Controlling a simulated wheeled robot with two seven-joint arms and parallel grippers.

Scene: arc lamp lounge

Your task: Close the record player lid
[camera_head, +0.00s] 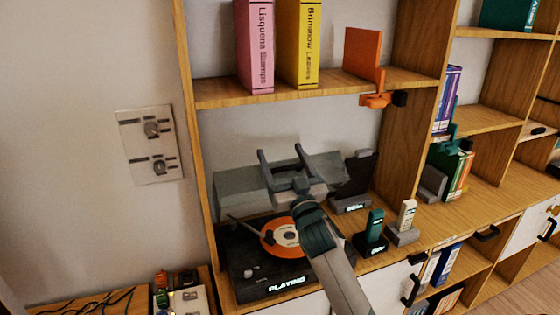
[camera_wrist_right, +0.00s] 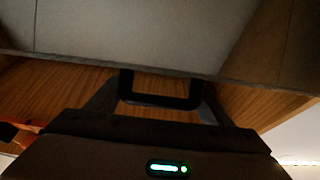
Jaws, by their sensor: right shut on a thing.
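The record player (camera_head: 250,280) stands on the lower shelf, its front reading "PLAYING". An orange record (camera_head: 270,245) lies on its platter with the tonearm at the left. Its grey lid (camera_head: 238,182) is raised and tilted above the rear of the player. My right gripper (camera_head: 283,158) is at the lid, shut on it, and my forearm hides part of the player's right side. In the right wrist view the lid (camera_wrist_right: 130,32) fills the top, close to the fingers; the exact contact is hard to see. My left gripper is not in view.
A shelf with pink (camera_head: 255,45) and yellow (camera_head: 302,45) books is above. A cabinet side wall is close on the left.

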